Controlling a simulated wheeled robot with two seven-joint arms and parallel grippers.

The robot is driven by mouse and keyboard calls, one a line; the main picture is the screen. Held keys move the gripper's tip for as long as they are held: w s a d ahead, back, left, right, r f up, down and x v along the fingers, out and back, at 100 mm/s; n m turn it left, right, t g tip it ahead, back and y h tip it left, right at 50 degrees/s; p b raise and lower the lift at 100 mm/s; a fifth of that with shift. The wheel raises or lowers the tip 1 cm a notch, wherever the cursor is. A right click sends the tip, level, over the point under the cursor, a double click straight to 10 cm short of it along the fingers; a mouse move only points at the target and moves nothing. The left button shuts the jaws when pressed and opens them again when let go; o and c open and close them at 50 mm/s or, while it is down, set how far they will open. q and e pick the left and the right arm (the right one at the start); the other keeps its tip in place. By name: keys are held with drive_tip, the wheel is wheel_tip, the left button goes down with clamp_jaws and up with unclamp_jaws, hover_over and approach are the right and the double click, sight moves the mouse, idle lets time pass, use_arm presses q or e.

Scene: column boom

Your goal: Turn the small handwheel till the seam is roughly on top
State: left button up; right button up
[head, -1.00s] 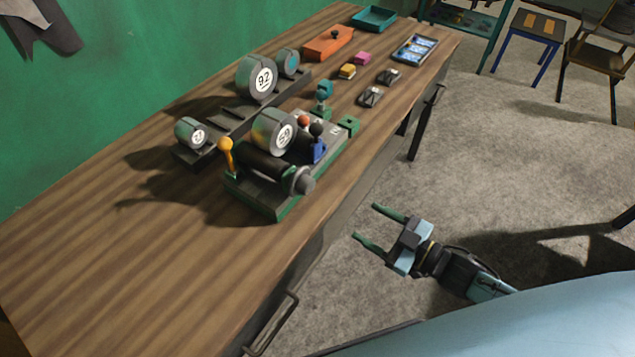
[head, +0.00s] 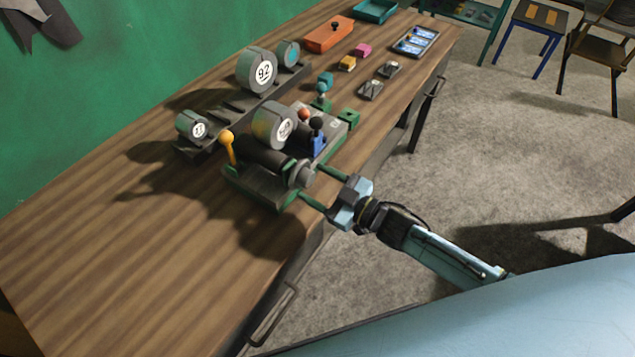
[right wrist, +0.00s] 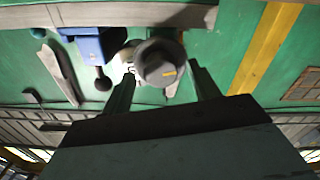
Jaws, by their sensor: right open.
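The small handwheel (head: 301,174) is a grey round knob at the near end of the green-based machine (head: 268,194). In the right wrist view the handwheel (right wrist: 158,62) faces me, with a short yellow mark just right of its face's middle, which may be the seam. My right gripper (head: 311,182) is open, its green fingers pointing at the handwheel from the front edge of the bench. In the right wrist view one finger appears on each side of the handwheel; I cannot tell whether they touch it. My left gripper is not in view.
A yellow-knobbed lever (head: 228,148) and a blue lever block (head: 318,144) with a black ball stand near the handwheel. A rack with numbered cylinders (head: 257,70) is behind. The wooden bench (head: 110,265) is clear at the left front.

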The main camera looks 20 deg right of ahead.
drive_tip(key=shift+w+a, duration=0.1)
drive_tip(key=shift+c, duration=0.3)
drive_tip(key=c, duration=0.9)
drive_tip(key=shift+n, duration=2.2)
drive_tip(key=o, duration=1)
drive_tip(key=shift+c, duration=0.2)
drive_tip(key=b+v, duration=0.1)
drive_tip(key=v, duration=1.2)
